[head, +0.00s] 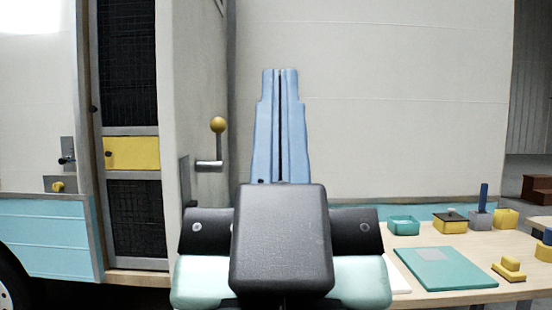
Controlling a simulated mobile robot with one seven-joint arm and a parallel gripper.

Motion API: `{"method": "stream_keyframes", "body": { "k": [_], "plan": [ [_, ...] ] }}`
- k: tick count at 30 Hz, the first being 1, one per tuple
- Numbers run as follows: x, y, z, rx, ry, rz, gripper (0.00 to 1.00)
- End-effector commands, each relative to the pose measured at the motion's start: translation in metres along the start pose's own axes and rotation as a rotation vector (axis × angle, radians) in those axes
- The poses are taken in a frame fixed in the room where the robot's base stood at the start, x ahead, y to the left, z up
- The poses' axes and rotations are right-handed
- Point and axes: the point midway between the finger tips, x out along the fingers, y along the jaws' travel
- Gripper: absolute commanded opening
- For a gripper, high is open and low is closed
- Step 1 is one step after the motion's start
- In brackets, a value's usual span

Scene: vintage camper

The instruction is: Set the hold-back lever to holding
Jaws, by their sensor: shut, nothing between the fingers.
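A lever with a yellow ball knob (218,125) stands upright in the head view, left of my gripper. Its thin stem rises from a grey cylindrical pivot (209,166) that sticks out from a grey plate (185,180) on the pale door panel. I take this to be the hold-back lever; no label on it can be read. My gripper (280,72) points up and away in the middle of the view, its two blue fingers together and empty. It appears to the right of the lever, apart from it. My black wrist hides what lies behind it.
A dark screen door (129,60) with a yellow band is at left. A small dark handle (67,160) and a yellow knob (57,186) sit on the camper wall. A wooden table (440,298) at right holds a teal board (444,268) and several small containers.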

Motion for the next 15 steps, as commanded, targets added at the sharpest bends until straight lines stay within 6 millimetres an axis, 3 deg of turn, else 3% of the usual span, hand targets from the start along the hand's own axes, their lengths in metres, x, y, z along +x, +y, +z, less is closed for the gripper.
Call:
{"method": "stream_keyframes", "body": {
  "k": [1,15],
  "plan": [
    [0.021,0.000,-0.020,0.000,0.001,0.000,0.00],
    [0.137,0.000,-0.130,0.001,0.001,-0.002,0.00]
  ]
}}
